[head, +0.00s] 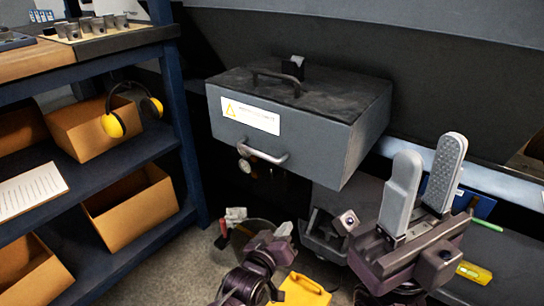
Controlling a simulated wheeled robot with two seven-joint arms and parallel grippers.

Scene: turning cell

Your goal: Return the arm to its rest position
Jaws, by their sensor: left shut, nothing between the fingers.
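My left gripper (284,229) is low in the middle of the head view, small and partly hidden by its own wrist. Its fingers are together with nothing between them. It is below the grey metal box and clear of the box's front handle. My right gripper (428,166) is large at the right, its two grey padded fingers pointing up with an empty gap between them. It stands in front of the bench and to the right of the grey box.
A grey box (345,150) with a warning label and handles juts out at centre. A blue shelf unit (182,120) at left holds orange-brown bins (90,130) and yellow earmuffs (113,126). A green pen (487,225) and yellow item (474,272) lie near my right gripper.

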